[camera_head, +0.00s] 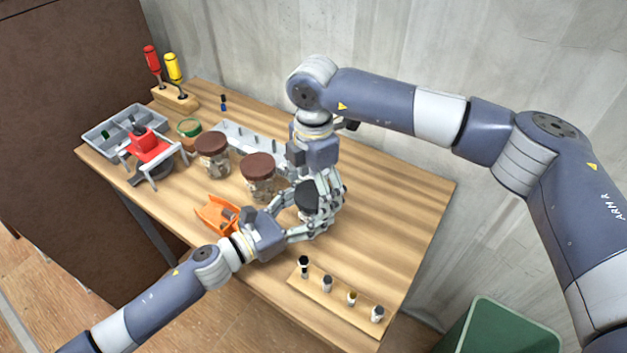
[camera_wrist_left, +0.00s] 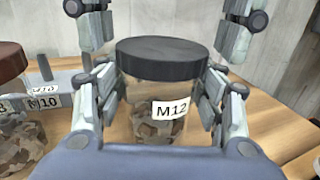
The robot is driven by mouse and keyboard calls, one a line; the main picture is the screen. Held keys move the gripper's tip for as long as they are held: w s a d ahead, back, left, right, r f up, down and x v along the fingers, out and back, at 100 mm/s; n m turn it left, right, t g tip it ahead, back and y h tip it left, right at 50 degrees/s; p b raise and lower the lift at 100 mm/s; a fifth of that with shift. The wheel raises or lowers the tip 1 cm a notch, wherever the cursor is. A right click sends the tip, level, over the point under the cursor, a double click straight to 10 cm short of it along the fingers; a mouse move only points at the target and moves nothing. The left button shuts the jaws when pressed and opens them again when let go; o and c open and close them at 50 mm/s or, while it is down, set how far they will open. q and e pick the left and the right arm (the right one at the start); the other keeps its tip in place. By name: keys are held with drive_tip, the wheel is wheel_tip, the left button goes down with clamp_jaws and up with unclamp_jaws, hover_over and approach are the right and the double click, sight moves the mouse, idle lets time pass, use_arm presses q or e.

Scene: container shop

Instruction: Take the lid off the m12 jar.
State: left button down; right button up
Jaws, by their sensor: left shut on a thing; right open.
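The M12 jar (camera_wrist_left: 150,125) stands in the middle of the left wrist view, upright, clear, with brown pieces inside and a white M12 label. Its black lid (camera_wrist_left: 160,58) is on it; the lid also shows in the head view (camera_head: 308,197). My left gripper (camera_head: 306,214) is shut on the jar's body, one finger on each side below the lid. My right gripper (camera_head: 321,190) is open and comes down from above. Its fingers show in the left wrist view on both sides above the lid. In the head view the fingers hide most of the jar.
Two brown-lidded jars (camera_head: 258,175) (camera_head: 212,153) stand left of the grippers, with an orange bin (camera_head: 217,215) in front. A grey divided tray (camera_head: 106,131), a red device (camera_head: 148,147) and a screwdriver stand (camera_head: 177,98) are farther left. A wooden strip (camera_head: 318,292) with bolts lies near the front edge.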

drive_tip(key=shift+c, duration=0.3)
drive_tip(key=c, duration=1.1)
drive_tip(key=shift+o, duration=0.3)
drive_tip(key=n, duration=0.4)
drive_tip(key=shift+c, duration=0.2)
drive_tip(key=shift+s+a, duration=0.1)
drive_tip(key=o, duration=1.2)
